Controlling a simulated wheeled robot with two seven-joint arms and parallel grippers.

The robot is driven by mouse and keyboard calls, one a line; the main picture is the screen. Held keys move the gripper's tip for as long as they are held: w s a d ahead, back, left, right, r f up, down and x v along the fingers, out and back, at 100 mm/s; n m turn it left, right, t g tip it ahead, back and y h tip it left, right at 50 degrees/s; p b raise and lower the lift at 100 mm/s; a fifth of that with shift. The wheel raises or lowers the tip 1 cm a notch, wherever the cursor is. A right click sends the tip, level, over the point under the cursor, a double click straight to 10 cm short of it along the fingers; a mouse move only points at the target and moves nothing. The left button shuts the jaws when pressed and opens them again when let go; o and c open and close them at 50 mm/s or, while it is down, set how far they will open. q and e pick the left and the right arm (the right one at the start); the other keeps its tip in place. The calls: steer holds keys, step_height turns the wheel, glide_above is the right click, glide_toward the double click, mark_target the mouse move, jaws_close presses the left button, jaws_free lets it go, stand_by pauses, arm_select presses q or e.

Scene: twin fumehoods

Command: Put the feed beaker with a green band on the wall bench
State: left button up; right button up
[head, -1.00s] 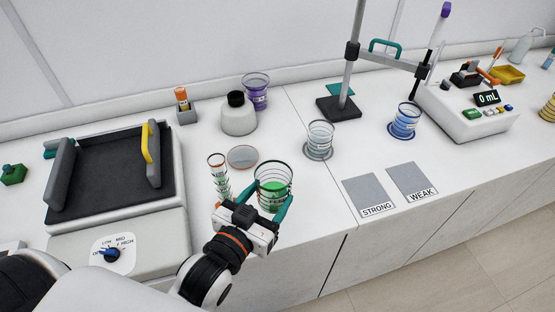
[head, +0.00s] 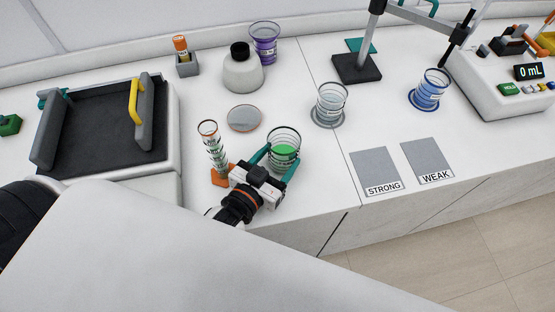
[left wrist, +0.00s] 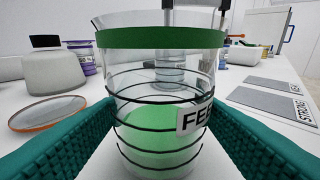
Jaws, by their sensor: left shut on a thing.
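The feed beaker (head: 285,138) is clear glass with green liquid and dark rings. In the left wrist view the beaker (left wrist: 160,95) shows a green band near its rim and a label reading "FE…", cut off by a finger. My left gripper (head: 279,164) has its teal fingers shut on the two sides of the beaker, which looks upright over the front of the wall bench (head: 225,85). I cannot tell whether its base touches the bench top. My right gripper is not in view.
A measuring cylinder (head: 214,150) stands close left of my gripper. A round disc (head: 244,118), a white bottle (head: 243,75) and a clear beaker (head: 330,104) are behind. Grey STRONG (head: 376,170) and WEAK (head: 427,160) mats lie right. Bare bench lies between.

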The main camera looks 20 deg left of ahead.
arm_select(q)
steer(key=shift+f, duration=0.45)
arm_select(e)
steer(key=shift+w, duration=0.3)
arm_select(q)
steer(key=shift+f, duration=0.1)
steer(key=o, duration=1.3)
steer(key=shift+f, duration=0.1)
steer(key=shift+o, duration=0.2)
steer(key=b+v, duration=0.2)
steer(key=v, duration=0.8)
steer(key=shift+s+a, duration=0.1)
steer(key=shift+s, duration=0.2)
steer(key=shift+s+a+r, duration=0.15)
steer(key=shift+s+r, duration=0.2)
steer(key=shift+s, duration=0.4)
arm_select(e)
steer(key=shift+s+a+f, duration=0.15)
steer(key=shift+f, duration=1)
